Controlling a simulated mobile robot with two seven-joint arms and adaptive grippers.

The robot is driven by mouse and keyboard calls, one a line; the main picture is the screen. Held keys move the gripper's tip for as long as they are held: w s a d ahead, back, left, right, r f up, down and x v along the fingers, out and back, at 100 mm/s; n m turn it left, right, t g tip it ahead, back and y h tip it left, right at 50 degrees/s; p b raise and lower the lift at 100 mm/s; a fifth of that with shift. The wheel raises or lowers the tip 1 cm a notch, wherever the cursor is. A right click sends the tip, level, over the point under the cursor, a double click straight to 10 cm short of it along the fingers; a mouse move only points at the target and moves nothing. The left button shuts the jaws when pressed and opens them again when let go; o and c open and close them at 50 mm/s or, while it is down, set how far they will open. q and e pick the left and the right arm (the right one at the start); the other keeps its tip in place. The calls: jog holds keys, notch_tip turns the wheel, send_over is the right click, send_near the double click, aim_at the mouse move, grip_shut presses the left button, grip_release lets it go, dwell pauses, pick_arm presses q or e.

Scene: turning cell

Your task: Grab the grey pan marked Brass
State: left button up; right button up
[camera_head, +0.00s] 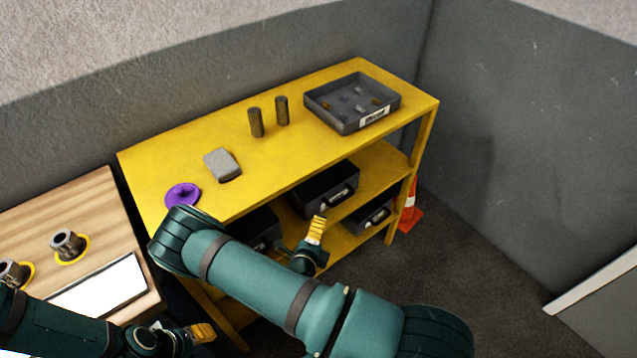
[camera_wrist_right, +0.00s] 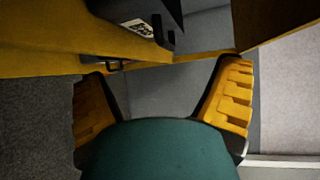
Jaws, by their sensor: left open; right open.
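A dark grey pan (camera_head: 349,127) sits on the top of the yellow shelf at its right end. Small pieces lie in it, and its front wall carries a white label (camera_head: 374,117) too small to read surely. My right gripper (camera_head: 316,232) is open and empty, in front of the lower shelves, below and apart from the pan. Its two yellow fingers stand wide apart in the right wrist view (camera_wrist_right: 162,100). My left gripper (camera_head: 198,332) is at the bottom left, near the wooden table, clear of the pan.
The yellow shelf (camera_head: 290,85) also bears two dark cylinders (camera_head: 268,117), a grey block (camera_head: 222,165) and a purple disc (camera_head: 182,195). Black boxes (camera_head: 318,192) with handles stand on the lower shelves. An orange cone (camera_head: 410,212) stands by the right leg. The floor at right is clear.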

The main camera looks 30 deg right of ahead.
aim_at(327, 201)
jog(key=b+x, duration=0.1)
jog(key=x, duration=0.7)
jog(key=shift+w+d+f, duration=0.1)
jog(key=shift+w, duration=0.2)
jog(key=x, duration=0.1)
jog(key=b+x, duration=0.1)
jog(key=x, duration=0.2)
jog(key=shift+w+d+f+b, duration=0.2)
jog(key=shift+f+b, duration=0.1)
jog(key=shift+f, duration=0.1)
jog(key=shift+w+d, duration=0.2)
grip_shut()
